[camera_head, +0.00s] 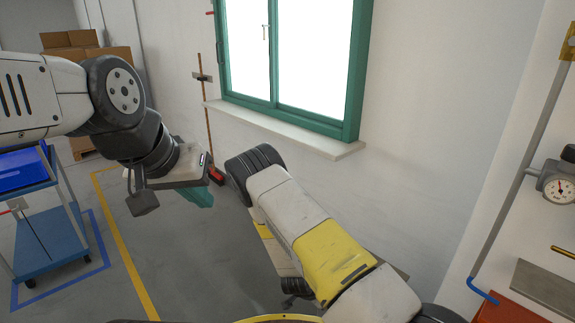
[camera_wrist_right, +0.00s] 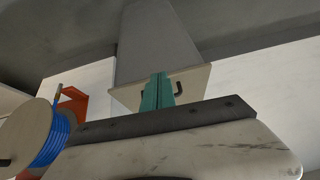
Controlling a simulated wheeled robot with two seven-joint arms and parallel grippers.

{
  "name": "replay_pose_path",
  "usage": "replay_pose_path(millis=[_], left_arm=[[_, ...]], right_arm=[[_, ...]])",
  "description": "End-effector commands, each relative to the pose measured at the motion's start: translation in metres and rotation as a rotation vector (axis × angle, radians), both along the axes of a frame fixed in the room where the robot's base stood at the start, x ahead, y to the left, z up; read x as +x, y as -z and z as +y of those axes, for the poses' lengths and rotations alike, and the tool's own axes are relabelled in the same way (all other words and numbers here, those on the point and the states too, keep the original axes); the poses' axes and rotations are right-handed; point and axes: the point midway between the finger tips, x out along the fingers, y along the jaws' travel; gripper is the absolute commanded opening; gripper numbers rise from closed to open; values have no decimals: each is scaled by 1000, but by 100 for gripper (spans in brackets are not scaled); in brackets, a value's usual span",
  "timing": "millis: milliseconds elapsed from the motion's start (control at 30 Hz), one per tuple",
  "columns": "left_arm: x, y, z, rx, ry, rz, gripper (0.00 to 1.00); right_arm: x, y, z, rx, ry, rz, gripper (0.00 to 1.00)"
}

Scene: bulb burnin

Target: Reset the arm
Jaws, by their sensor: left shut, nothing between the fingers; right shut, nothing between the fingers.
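My left arm comes in from the left in the head view. Its gripper (camera_head: 200,196) has teal fingers pointing down and away over the grey floor; they are shut and hold nothing. My right arm (camera_head: 310,235), white and yellow, reaches up from the lower right below the window. Its gripper is hidden behind the arm in the head view. In the right wrist view the teal fingers of my right gripper (camera_wrist_right: 158,92) are together, shut and empty, in front of a pale panel (camera_wrist_right: 195,82) with dark hooks.
A blue trolley (camera_head: 45,235) stands at the left, with cardboard boxes (camera_head: 85,45) behind. A green-framed window (camera_head: 290,60) and sill are ahead. A gauge (camera_head: 560,189) and red surface (camera_head: 505,312) are at the right. The right wrist view shows a blue cable reel (camera_wrist_right: 45,140).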

Motion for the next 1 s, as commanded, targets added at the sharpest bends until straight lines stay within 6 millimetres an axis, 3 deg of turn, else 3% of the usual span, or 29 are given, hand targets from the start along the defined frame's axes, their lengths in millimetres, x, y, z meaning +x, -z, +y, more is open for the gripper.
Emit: replay_pose_path(millis=[200, 500, 767, 1000], left_arm=[[0, 0, 0, 0, 0, 0, 0], [0, 0, 0, 0, 0, 0, 0], [0, 0, 0, 0, 0, 0, 0], [0, 0, 0, 0, 0, 0, 0]], right_arm=[[28, -89, 49, 200, -50, 59, 0], [37, -233, 81, 405, -236, 80, 0], [11, -359, 76, 476, -458, 43, 0], [-41, -455, 51, 436, -669, -13, 0]])
